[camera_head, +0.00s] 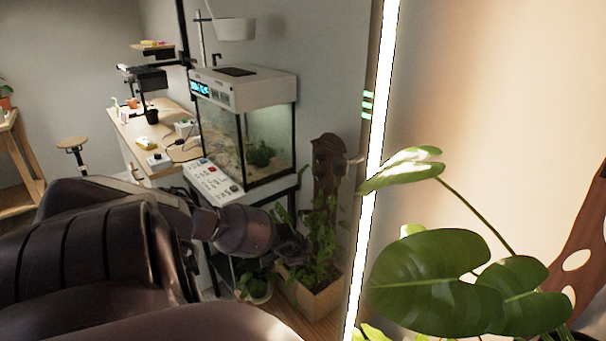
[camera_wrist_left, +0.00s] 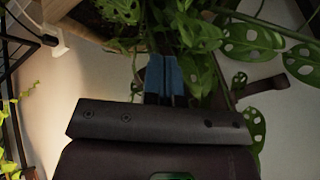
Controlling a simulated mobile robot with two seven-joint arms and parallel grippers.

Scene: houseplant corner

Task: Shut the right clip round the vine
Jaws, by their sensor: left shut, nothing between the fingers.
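My left gripper (camera_head: 292,248) reaches in from the left, low among the leaves of a climbing plant, the vine (camera_head: 318,225), in a wooden planter (camera_head: 318,297). In the left wrist view its blue fingers (camera_wrist_left: 165,76) are shut with nothing between them. Vine stems and holed leaves (camera_wrist_left: 250,42) hang beside and behind the fingers. A brown board (camera_head: 328,165) stands up behind the vine, with a small tan piece sticking out at its right (camera_head: 356,160). I cannot make out the right clip for sure. My right gripper is not in view.
A lit glass tank (camera_head: 270,140) on a stand is left of the vine. A bright vertical light strip (camera_head: 372,150) and a large-leaved plant (camera_head: 430,280) stand at the right. A small pot (camera_head: 255,288) sits beside the planter. A workbench (camera_head: 135,135) is further back.

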